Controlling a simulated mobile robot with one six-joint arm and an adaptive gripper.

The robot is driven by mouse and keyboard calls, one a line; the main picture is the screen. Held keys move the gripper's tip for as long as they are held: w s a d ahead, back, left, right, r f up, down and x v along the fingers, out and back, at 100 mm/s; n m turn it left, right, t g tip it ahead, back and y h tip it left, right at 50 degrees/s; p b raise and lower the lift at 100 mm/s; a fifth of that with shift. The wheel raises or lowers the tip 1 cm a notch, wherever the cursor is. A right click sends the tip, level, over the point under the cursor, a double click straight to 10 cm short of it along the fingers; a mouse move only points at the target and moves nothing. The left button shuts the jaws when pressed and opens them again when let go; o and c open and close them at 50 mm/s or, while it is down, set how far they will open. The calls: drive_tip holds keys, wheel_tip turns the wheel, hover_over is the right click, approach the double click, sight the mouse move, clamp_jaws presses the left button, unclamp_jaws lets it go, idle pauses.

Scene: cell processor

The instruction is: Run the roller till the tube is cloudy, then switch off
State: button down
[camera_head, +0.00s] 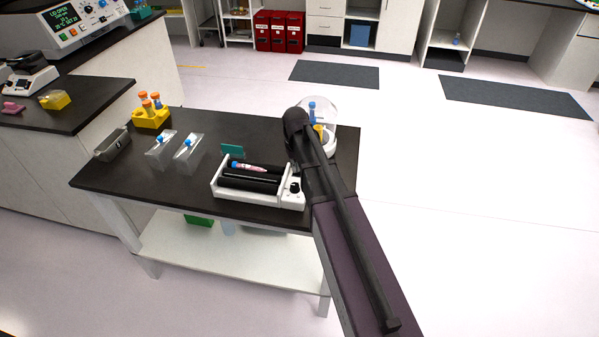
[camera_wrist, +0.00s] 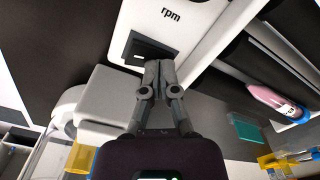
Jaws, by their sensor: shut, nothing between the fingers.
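The white roller (camera_head: 258,201) with dark rollers stands at the front of the dark bench. A tube (camera_head: 248,167) with pink contents and a blue cap lies on its rollers. In the wrist view the tube (camera_wrist: 276,103) looks pale pink; I cannot tell how cloudy it is. A black knob (camera_head: 294,188) sits at the roller's right end. My gripper (camera_wrist: 153,66) is shut and empty, its tips over the edge of a dark square panel (camera_wrist: 150,46) near the "rpm" label. Touching or apart is unclear. My arm mostly hides the gripper in the head view.
A clear-domed device (camera_head: 330,142) stands right behind my arm. A teal block (camera_head: 232,150) is behind the roller. Two clear racks (camera_head: 188,147), a yellow tube rack (camera_head: 152,117) and a grey tray (camera_head: 112,145) stand to the left. The bench's front left is clear.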

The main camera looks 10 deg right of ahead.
drive_tip(key=shift+r+p, duration=3.4)
drive_tip(key=shift+r, duration=0.05)
drive_tip(key=s+m, duration=0.1)
drive_tip(key=s, duration=1.7)
drive_tip(key=shift+d, duration=0.15)
